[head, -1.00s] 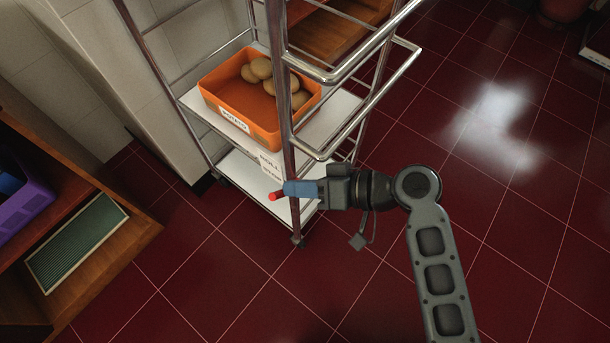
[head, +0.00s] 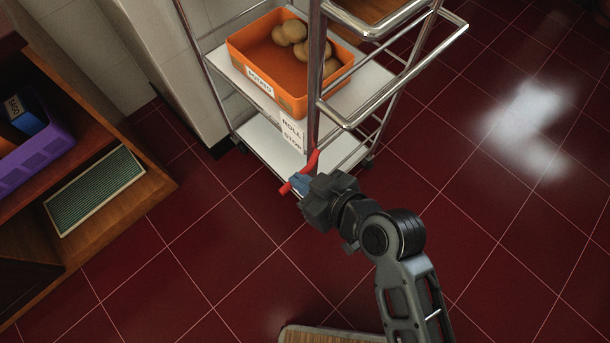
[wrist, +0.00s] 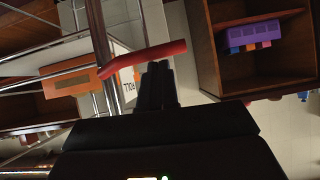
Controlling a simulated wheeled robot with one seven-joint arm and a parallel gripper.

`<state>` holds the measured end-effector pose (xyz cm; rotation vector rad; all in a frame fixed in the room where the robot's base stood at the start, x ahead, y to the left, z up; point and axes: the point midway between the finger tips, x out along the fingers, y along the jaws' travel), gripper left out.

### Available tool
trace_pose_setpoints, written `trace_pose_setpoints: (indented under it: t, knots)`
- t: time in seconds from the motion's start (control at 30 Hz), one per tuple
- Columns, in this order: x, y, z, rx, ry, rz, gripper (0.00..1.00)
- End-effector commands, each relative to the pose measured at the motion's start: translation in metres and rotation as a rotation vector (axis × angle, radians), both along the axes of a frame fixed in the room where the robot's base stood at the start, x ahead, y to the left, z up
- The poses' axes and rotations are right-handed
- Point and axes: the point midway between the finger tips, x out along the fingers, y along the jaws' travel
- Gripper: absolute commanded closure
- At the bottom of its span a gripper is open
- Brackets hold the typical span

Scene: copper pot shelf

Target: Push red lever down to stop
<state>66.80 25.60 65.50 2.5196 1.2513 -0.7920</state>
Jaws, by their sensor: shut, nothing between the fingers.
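The red lever (head: 312,160) is at the foot of the near post of a metal trolley, beside a white label (head: 292,132) reading "ROLL" and "STOP". In the wrist view the lever (wrist: 146,59) runs from the post towards the upper right, across the tips of my fingers. My gripper (head: 298,181) is shut and empty, at the lever; its blue fingers hide the lever's middle in the head view. My gripper's dark fingers (wrist: 157,72) overlap the lever's edge in the wrist view; I cannot tell whether they touch.
The metal trolley (head: 313,90) carries an orange potato crate (head: 262,88) on a white shelf. A wooden shelf unit (head: 155,188) with a purple crate (head: 45,160) stands at left. The red tiled floor is clear at right. A wooden-topped object (head: 325,335) is at the bottom edge.

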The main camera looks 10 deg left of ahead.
Motion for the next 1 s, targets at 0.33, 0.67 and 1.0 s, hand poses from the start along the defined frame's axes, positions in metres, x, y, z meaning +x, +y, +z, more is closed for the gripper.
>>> trace_pose_setpoints:
  t: [0.33, 0.67, 1.0]
  knots:
    - [-0.001, 0.001, -0.006, 0.002, 0.002, -0.001, 1.00]
    - [-0.001, 0.001, -0.006, 0.001, 0.003, -0.001, 1.00]
    - [0.002, 0.005, 0.012, 0.001, 0.002, 0.000, 1.00]
